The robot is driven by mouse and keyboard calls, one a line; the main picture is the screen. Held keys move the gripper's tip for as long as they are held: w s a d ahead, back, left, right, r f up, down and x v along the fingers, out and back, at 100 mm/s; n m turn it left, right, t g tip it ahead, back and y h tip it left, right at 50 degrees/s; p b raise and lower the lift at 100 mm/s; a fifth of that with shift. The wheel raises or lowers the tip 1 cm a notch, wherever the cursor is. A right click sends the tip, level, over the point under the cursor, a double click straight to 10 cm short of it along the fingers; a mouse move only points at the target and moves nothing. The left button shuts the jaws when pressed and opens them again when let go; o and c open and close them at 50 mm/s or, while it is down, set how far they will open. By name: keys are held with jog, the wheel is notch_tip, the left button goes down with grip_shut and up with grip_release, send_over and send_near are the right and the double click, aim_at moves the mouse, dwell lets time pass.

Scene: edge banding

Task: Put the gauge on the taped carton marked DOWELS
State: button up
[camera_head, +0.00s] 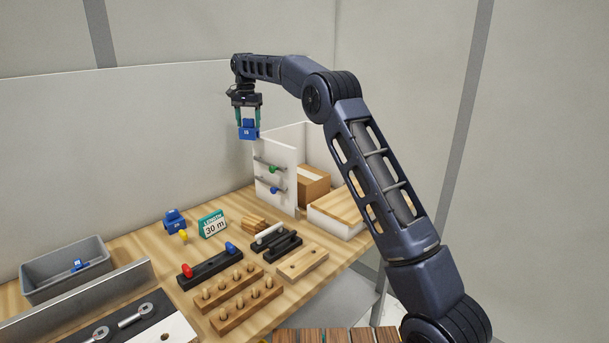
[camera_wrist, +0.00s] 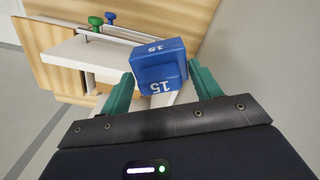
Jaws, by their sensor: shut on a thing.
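My gripper (camera_head: 248,118) is shut on a blue gauge block (camera_head: 249,132) and holds it in the air, above and to the left of the white upright panel. In the wrist view the gauge (camera_wrist: 158,66) sits between the teal fingers (camera_wrist: 160,88), with "15" on two of its faces. A brown carton (camera_head: 316,188) with a pale strip across its top stands behind the panel, to the right of and below my gripper. Its near side is partly hidden by the panel, and I cannot read any marking on it.
The white panel (camera_head: 268,168) carries rails with a green knob (camera_head: 272,169) and a blue knob.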

jog(key=w+d+r+m, duration=0.1)
jog(key=w+d+m, duration=0.25)
jog(key=d, duration=0.75)
jog(key=w+d+r+m, duration=0.15)
jog(key=w+d, duration=0.25)
jog(key=d, duration=0.6)
send_over(304, 173)
jog(key=shift+m, duration=0.3)
notch_tip(304, 173, down, 21)
jog(key=shift+w+d+r, duration=0.1)
jog(key=shift+w+d, duration=0.05)
jog(key=shift+f, duration=0.2)
jog(key=o, duration=1.1)
jog(key=shift+c, duration=0.2)
notch_tip(304, 173, up, 12)
jog(key=shift+r, duration=0.25)
